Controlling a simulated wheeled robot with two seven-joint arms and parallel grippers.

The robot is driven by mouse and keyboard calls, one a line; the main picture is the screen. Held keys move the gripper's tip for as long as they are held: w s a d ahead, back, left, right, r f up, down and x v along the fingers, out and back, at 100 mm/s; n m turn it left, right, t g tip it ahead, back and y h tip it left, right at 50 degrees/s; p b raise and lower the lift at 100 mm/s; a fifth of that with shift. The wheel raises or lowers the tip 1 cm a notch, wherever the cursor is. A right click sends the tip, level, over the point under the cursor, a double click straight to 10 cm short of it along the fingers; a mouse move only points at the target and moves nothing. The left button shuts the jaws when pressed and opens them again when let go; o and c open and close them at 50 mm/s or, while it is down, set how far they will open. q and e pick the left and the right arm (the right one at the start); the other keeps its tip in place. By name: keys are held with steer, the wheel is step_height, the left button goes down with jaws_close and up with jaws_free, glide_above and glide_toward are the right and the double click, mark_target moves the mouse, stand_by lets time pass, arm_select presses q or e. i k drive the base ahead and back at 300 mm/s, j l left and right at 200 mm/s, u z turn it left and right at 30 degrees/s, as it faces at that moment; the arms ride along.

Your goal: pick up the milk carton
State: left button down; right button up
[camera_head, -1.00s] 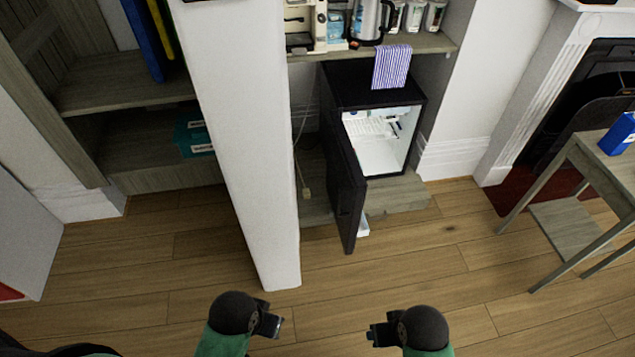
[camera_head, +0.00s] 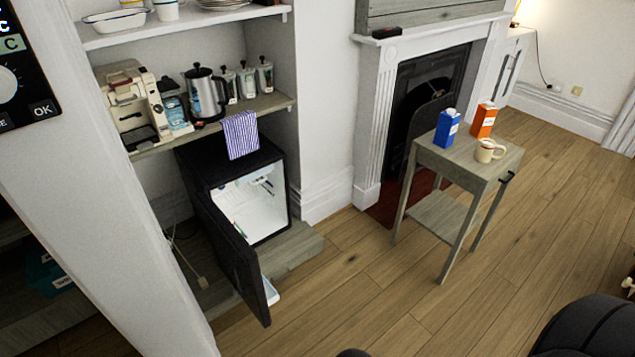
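A blue carton with a white cap (camera_head: 447,129) stands upright on the small wooden side table (camera_head: 463,152) at the right. It looks like the milk carton, though its label is too small to read. An orange carton with a white top (camera_head: 483,119) stands upright just to its right. A cream mug (camera_head: 489,151) is in front of the orange carton. Neither of my grippers shows in this view.
A small black fridge (camera_head: 235,170) stands open and its door (camera_head: 238,262) juts into the room. A shelf above holds a kettle (camera_head: 206,95) and canisters. A fireplace (camera_head: 420,90) is behind the table. Wood floor (camera_head: 385,300) lies clear before the table.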

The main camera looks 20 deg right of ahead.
mark_target(447, 126)
steer(key=z, duration=2.05)
steer(key=i+j, duration=0.05)
